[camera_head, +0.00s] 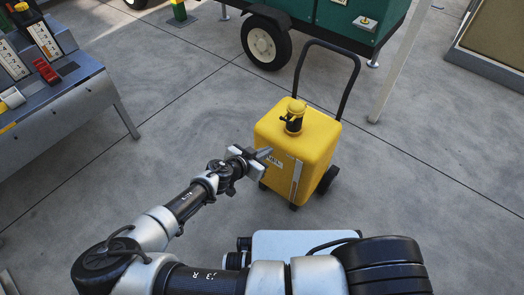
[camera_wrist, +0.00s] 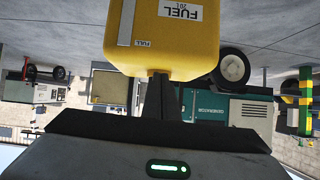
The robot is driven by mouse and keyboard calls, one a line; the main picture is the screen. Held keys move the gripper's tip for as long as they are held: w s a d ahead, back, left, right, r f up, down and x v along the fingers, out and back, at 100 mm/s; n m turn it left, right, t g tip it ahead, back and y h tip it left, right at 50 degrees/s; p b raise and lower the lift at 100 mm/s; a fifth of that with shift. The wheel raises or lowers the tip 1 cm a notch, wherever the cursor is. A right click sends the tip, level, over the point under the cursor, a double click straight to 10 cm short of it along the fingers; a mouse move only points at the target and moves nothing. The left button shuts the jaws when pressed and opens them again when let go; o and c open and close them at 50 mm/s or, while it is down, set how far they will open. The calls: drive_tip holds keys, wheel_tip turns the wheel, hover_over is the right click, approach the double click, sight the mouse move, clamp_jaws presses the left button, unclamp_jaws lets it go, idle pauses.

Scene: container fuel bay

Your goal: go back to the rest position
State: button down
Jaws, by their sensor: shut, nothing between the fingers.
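My gripper (camera_head: 265,154) is shut and empty in the head view. It is at the end of my bent arm, just left of a yellow fuel caddy (camera_head: 275,137). In the wrist view my gripper's fingers (camera_wrist: 160,78) are together in front of the same yellow caddy (camera_wrist: 165,40), which carries FUEL labels. That view is upside down. I cannot tell whether the fingertips touch the caddy or are just apart from it.
A green wheeled generator trailer (camera_head: 330,18) stands behind the caddy. A grey bench (camera_head: 62,95) with a red item and label cards is at the left. A pale post (camera_head: 400,60) and a framed platform (camera_head: 490,45) are at the right. Concrete floor (camera_head: 170,110) between bench and caddy is clear.

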drive_tip(key=shift+s+a+f, duration=0.3)
drive_tip(key=shift+s+f, duration=0.2)
